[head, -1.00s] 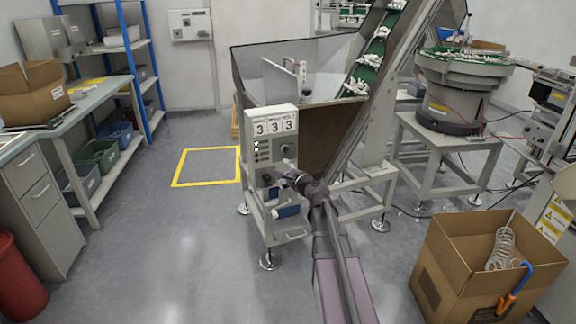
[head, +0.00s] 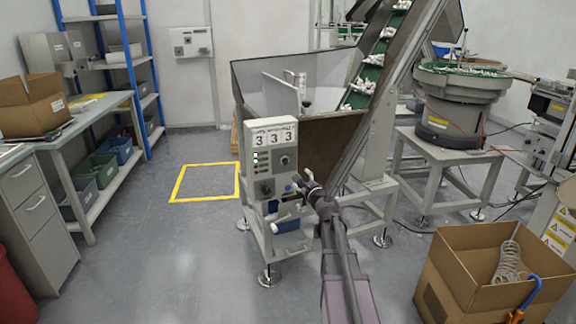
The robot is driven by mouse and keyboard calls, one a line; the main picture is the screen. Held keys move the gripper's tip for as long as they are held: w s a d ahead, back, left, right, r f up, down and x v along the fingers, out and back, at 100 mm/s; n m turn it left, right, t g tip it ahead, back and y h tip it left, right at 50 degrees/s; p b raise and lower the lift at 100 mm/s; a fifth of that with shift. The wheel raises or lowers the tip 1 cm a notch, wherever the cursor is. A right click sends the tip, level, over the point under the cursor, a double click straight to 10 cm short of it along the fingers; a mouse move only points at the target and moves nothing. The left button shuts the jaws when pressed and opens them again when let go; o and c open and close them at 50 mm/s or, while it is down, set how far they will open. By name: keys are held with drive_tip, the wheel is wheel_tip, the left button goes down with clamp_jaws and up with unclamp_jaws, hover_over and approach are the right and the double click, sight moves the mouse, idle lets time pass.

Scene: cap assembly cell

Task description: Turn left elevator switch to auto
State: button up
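The control panel (head: 271,160) is a light grey box on the front of the elevator's hopper frame. The switch labels and positions are too small to read, so I cannot tell which is the left elevator switch. My gripper (head: 303,177) is at the panel's lower right, apparently with its fingers spread and nothing between them. I cannot tell whether it touches the panel.
The inclined elevator (head: 372,75) rises behind the panel. A bowl feeder (head: 459,88) stands at right. An open cardboard box (head: 462,272) lies on the floor at lower right. A yellow floor square (head: 205,199) and clear floor are left of the panel.

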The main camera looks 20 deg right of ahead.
sight(287, 163)
drive_tip(key=w, duration=1.3)
drive_tip(key=shift+w+d, duration=0.1)
drive_tip(key=shift+d, duration=0.1)
clamp_jaws()
